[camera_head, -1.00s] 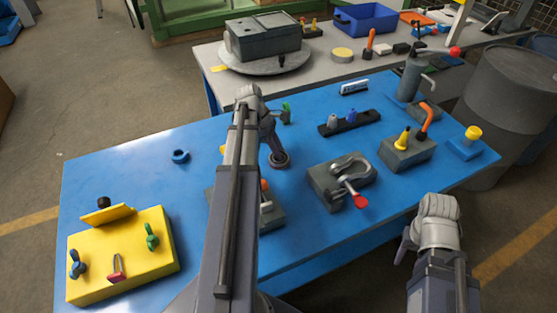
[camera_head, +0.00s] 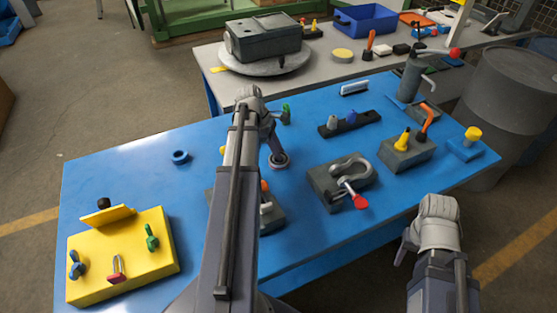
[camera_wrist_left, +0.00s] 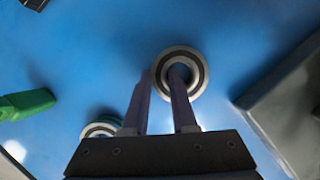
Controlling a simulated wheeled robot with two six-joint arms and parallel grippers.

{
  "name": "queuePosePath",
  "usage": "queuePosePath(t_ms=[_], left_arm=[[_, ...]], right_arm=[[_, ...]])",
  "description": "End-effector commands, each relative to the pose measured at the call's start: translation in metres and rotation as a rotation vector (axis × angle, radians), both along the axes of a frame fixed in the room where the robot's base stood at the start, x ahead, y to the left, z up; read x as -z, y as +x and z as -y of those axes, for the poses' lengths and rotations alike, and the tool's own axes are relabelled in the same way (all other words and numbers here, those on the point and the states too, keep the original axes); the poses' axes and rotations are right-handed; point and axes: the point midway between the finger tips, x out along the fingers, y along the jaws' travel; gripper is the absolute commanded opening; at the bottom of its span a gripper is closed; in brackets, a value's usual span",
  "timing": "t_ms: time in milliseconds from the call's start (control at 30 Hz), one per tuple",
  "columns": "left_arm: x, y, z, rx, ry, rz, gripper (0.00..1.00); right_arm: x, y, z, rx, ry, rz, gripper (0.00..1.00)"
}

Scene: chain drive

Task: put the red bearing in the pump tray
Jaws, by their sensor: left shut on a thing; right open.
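A ring-shaped bearing (camera_head: 279,161) is at the tip of my left gripper (camera_head: 276,152), over the middle of the blue table. In the left wrist view the bearing (camera_wrist_left: 196,86) shows pale and dark rings; its red is hard to make out. My left gripper (camera_wrist_left: 163,78) is shut on its ring wall, one finger in the hole and one outside. I cannot tell whether it touches the table. My right gripper (camera_head: 401,255) is open, off the table's front edge, its jaws barely visible. A grey pump (camera_head: 411,76) stands at the back right; a small grey tray (camera_head: 434,117) is beside it.
Another ring (camera_wrist_left: 100,129) lies near the fingers in the left wrist view. A blue ring (camera_head: 180,157) lies left of my arm. A shackle block (camera_head: 325,190) and a grey block (camera_head: 408,153) stand to the right. A dark rack (camera_head: 367,118) lies behind.

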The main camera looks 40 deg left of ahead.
Motion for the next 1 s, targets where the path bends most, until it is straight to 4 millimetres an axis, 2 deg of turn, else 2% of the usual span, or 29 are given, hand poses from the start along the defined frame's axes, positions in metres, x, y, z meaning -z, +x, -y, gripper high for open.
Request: queuePosePath(t_ms=[200, 367, 567, 900, 1000], left_arm=[[-0.002, 0.0, 0.0, 0.0, 0.0, 0.0, 0.0], [-0.011, 0.0, 0.0, 0.0, 0.0, 0.0, 0.0], [-0.035, 0.0, 0.0, 0.0, 0.0, 0.0, 0.0], [-0.087, 0.0, 0.0, -0.001, 0.0, 0.0, 0.0], [-0.097, 0.0, 0.0, -0.001, 0.0, 0.0, 0.0]], right_arm=[[-0.002, 0.0, 0.0, 0.0, 0.0, 0.0, 0.5], [-0.011, 0.0, 0.0, 0.0, 0.0, 0.0, 0.5], [-0.035, 0.0, 0.0, 0.0, 0.0, 0.0, 0.5], [-0.087, 0.0, 0.0, 0.0, 0.0, 0.0, 0.5], [-0.097, 0.0, 0.0, 0.0, 0.0, 0.0, 0.5]])
